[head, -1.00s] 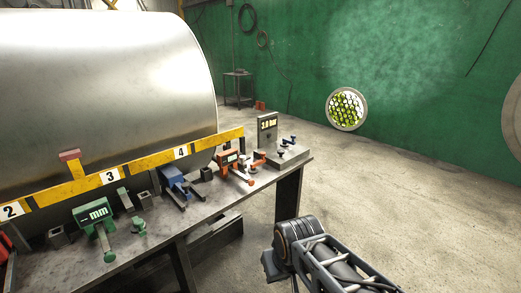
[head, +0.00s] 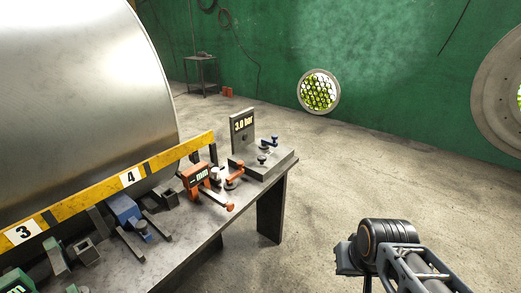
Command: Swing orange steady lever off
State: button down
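A small orange lever (head: 236,168) sits at the left side of a grey block (head: 276,168) on the right end of the workbench. A dark blue lever (head: 268,142) stands on the same block, to the right of the orange one. An upright panel (head: 242,130) behind them reads 3.0 bar. The levers are small in view, so their exact angle is hard to tell. Part of my own arm shows at the lower right, apart from the bench. My gripper is not in view.
An orange gauge tool (head: 196,178) lies on the bench (head: 182,252) just left of the levers. A blue tool (head: 124,210) is further left. A yellow numbered rail (head: 88,193) runs before a big metal drum (head: 75,90). Open concrete floor (head: 360,180) lies to the right.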

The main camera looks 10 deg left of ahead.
aim_at(240, 164)
jog(key=z, duration=0.2)
jog(key=i, duration=0.85)
jog(key=u, duration=0.8)
jog(key=i, duration=0.75)
jog(key=u, duration=0.75)
